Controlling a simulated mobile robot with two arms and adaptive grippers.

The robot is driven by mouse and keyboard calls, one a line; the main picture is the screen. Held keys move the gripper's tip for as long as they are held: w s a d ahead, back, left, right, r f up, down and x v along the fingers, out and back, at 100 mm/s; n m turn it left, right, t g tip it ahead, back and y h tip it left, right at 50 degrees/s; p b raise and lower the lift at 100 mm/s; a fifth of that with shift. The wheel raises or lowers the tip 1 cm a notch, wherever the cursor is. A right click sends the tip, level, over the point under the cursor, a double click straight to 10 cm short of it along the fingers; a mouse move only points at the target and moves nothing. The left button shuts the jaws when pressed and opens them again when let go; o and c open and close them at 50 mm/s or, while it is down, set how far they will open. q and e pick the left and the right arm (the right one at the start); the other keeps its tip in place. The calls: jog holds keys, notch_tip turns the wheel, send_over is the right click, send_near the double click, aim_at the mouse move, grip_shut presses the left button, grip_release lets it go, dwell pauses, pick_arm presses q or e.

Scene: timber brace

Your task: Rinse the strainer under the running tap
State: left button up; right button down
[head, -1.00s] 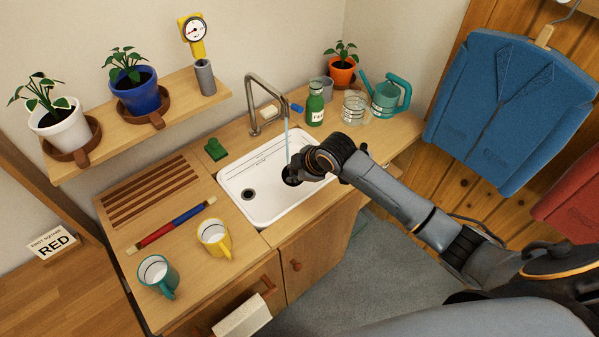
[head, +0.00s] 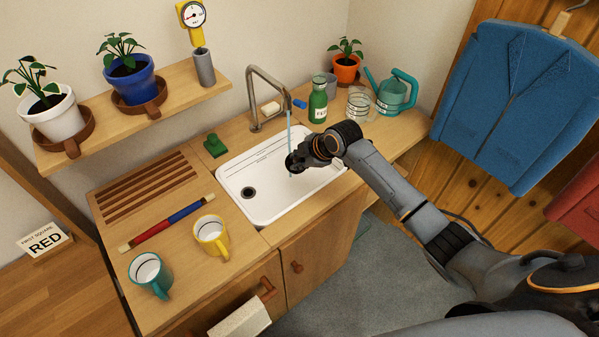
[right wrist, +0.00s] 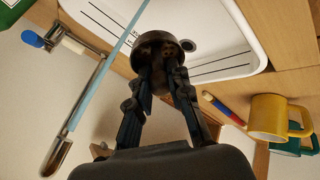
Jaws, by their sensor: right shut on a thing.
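The strainer (right wrist: 155,42), a small dark round piece, is in my right gripper (right wrist: 165,75), which is shut on it; in the head view the strainer (head: 293,163) is small and partly merged with the dark gripper (head: 307,156). It is above the white sink basin (head: 262,212). The tap (head: 251,98) is running, and a thin blue water stream (head: 289,131) falls from its spout. In the right wrist view the stream (right wrist: 100,75) passes close beside the strainer; I cannot tell whether it touches. My left gripper is not in view.
A green bottle (head: 318,101), glass jar (head: 359,105) and teal watering can (head: 397,93) stand behind the right arm. A green block (head: 215,146) sits left of the tap. Yellow (head: 211,236) and teal (head: 149,275) mugs stand on the front left counter. The basin's left part is clear.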

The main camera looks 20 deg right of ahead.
jog(key=w+b, duration=0.2)
jog(key=w+f+b, duration=0.1)
jog(key=w+b, duration=0.1)
jog(key=shift+d+f, duration=0.1)
jog(key=shift+d, duration=0.25)
jog(key=shift+w+d+f+b, duration=0.1)
jog(key=shift+w+d+b, duration=0.1)
jog(key=shift+w+b, duration=0.65)
jog(key=shift+w+d+f+b, duration=0.15)
jog(key=shift+w+b, duration=0.5)
jog(key=shift+w, duration=0.4)
jog(key=shift+d+r, duration=0.1)
jog(key=shift+d, duration=0.05)
jog(key=shift+s+d, duration=0.15)
jog(key=shift+d, duration=0.35)
jog(key=shift+a+p, duration=0.2)
jog(key=shift+p, duration=0.1)
jog(key=shift+a, duration=0.45)
